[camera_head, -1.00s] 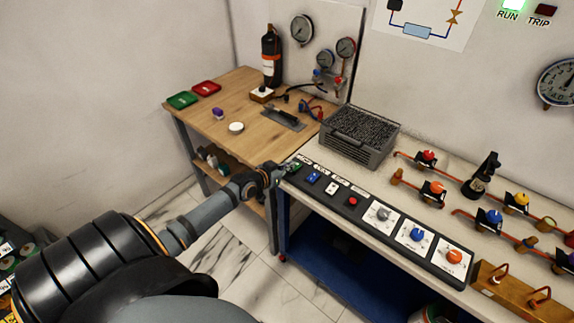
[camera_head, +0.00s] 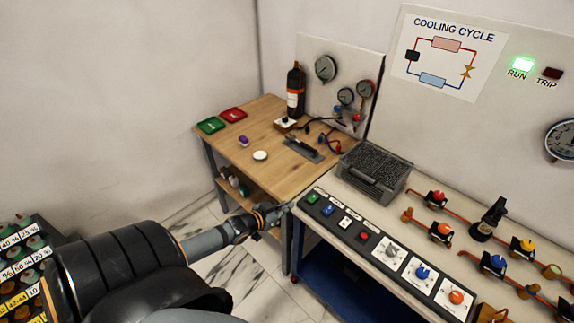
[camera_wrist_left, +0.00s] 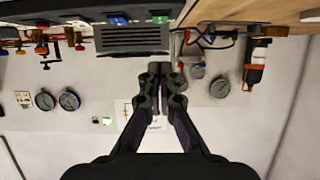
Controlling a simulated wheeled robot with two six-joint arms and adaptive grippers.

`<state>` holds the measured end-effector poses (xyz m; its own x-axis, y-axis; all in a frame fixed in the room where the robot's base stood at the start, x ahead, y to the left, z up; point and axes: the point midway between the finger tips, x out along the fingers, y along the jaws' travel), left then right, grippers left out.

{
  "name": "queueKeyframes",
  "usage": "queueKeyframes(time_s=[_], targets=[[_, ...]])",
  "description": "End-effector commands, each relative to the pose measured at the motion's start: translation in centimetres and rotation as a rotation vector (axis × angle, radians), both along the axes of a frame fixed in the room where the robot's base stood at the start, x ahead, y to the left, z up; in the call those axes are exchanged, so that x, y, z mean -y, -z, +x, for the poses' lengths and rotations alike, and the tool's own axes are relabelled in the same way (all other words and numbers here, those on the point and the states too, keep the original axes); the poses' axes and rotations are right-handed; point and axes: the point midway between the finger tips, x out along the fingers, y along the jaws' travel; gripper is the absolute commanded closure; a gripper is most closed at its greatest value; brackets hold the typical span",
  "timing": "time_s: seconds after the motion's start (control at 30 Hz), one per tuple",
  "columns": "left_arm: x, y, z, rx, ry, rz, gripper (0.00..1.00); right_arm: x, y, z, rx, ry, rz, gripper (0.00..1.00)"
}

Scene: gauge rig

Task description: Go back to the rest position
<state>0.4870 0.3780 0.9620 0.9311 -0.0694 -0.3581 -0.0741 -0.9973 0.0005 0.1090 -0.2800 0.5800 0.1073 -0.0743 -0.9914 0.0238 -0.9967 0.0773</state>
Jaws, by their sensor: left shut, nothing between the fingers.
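My left gripper (camera_head: 284,208) reaches in from the lower left in the head view, just off the near left corner of the control panel (camera_head: 384,250). In the left wrist view the same gripper (camera_wrist_left: 161,68) has its fingers together with nothing between them. That view is upside down, with the panel's green and blue buttons at the top edge. I cannot tell in the head view whether the fingertips touch the bench edge. My right gripper is in neither view.
A wooden table (camera_head: 270,118) holds red and green trays, a black bottle and a white disc. A grey basket (camera_head: 374,170) and several valves stand on the bench (camera_head: 425,205). The RUN lamp (camera_head: 522,65) is lit green. Marble floor lies open below the left arm.

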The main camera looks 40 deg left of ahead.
Motion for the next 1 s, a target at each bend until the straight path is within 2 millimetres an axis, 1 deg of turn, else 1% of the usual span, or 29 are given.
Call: queueKeyframes(time_s=[0.43, 0.47, 0.5, 0.57, 0.67, 0.7, 0.77, 0.8, 0.87, 0.9, 0.97, 1.0], targets=[[0.0, 0.1, 0.0, 0.000, -0.001, 0.001, 1.00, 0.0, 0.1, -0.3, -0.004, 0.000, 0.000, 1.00], [-0.1, 0.3, 0.0, -0.003, -0.003, 0.001, 1.00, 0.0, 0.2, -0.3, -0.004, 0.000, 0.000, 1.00], [-0.3, 0.9, -0.2, -0.011, -0.009, 0.004, 1.00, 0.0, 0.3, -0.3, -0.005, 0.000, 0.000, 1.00], [-1.0, 2.7, -0.7, -0.039, -0.029, 0.015, 1.00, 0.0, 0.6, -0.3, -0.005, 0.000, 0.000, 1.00], [-2.9, 8.8, -3.0, -0.135, -0.090, 0.045, 1.00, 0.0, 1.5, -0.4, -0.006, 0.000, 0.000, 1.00], [-3.5, 11.9, -4.4, -0.189, -0.118, 0.058, 1.00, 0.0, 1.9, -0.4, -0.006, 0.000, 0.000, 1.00], [-4.2, 16.7, -7.1, -0.280, -0.154, 0.079, 1.00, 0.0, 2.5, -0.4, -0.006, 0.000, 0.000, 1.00], [-4.3, 19.8, -9.0, -0.340, -0.172, 0.091, 1.00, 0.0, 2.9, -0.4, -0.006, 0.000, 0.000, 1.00], [-4.1, 24.2, -12.1, -0.435, -0.193, 0.104, 1.00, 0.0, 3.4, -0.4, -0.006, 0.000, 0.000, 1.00], [-3.6, 27.0, -14.4, -0.498, -0.201, 0.112, 1.00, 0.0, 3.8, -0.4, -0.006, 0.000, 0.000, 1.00], [-2.5, 31.0, -17.8, -0.596, -0.207, 0.120, 1.00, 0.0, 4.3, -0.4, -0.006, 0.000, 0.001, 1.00], [-1.4, 33.4, -20.3, -0.661, -0.204, 0.125, 1.00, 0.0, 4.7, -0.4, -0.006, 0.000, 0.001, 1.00]])
